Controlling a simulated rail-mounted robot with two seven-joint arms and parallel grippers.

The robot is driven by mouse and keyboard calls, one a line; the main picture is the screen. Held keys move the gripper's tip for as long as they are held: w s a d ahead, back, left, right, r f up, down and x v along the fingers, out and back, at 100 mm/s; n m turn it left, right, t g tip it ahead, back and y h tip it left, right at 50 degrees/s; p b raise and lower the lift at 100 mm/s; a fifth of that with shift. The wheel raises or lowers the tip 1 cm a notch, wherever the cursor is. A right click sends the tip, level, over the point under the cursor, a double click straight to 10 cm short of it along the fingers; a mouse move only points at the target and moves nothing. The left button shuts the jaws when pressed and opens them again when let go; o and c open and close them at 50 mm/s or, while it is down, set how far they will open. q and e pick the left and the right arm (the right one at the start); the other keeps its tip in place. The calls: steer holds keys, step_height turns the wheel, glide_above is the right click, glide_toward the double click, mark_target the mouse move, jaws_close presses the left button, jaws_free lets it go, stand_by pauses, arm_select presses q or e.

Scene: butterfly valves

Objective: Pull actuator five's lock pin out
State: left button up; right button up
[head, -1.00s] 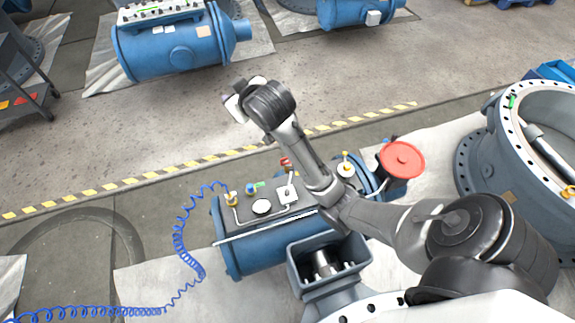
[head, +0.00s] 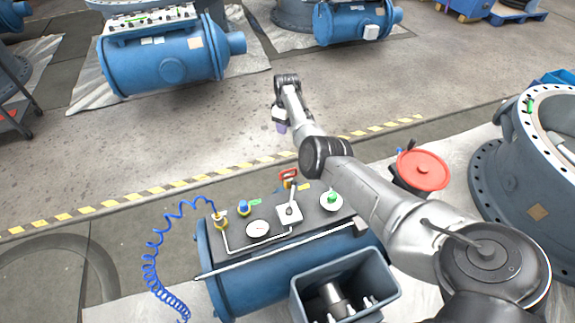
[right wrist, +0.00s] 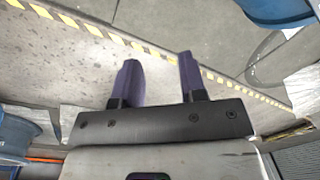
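The blue actuator (head: 262,282) lies at lower middle in the head view, with a dark panel on top. The panel carries a red part with a yellow tag (head: 289,177), a white round disc with a green mark (head: 331,201), a white lever block (head: 290,213) and a round gauge (head: 258,229). I cannot tell which part is the lock pin. My right gripper (head: 281,128) is beyond the panel, over the floor, apart from the actuator. In the right wrist view its purple fingers (right wrist: 158,80) are apart, with nothing between them. My left gripper is out of view.
A red handwheel (head: 422,170) stands right of the panel. A coiled blue hose (head: 155,272) hangs at the left. A large blue flanged valve body (head: 538,200) stands at right. Another blue actuator (head: 160,60) lies at the back left.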

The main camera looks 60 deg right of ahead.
step_height(320, 180, down, 4)
steer(key=s+a+n+g+y, duration=0.1)
steer(key=a+n+g, duration=0.1)
steer(key=n, duration=0.2)
steer(key=n+b, duration=0.6)
glide_toward(289, 170)
steer(key=x, duration=0.7)
steer(key=shift+w, duration=0.1)
steer(key=shift+f+b, duration=0.3)
steer(key=shift+f, duration=0.25)
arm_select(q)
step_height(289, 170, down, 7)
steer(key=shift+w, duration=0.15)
arm_select(e)
steer(key=shift+f, duration=0.15)
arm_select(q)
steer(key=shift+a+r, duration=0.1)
arm_select(e)
steer(key=shift+a, duration=0.1)
steer(key=c, duration=0.6)
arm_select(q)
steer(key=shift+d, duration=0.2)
arm_select(e)
jaws_close()
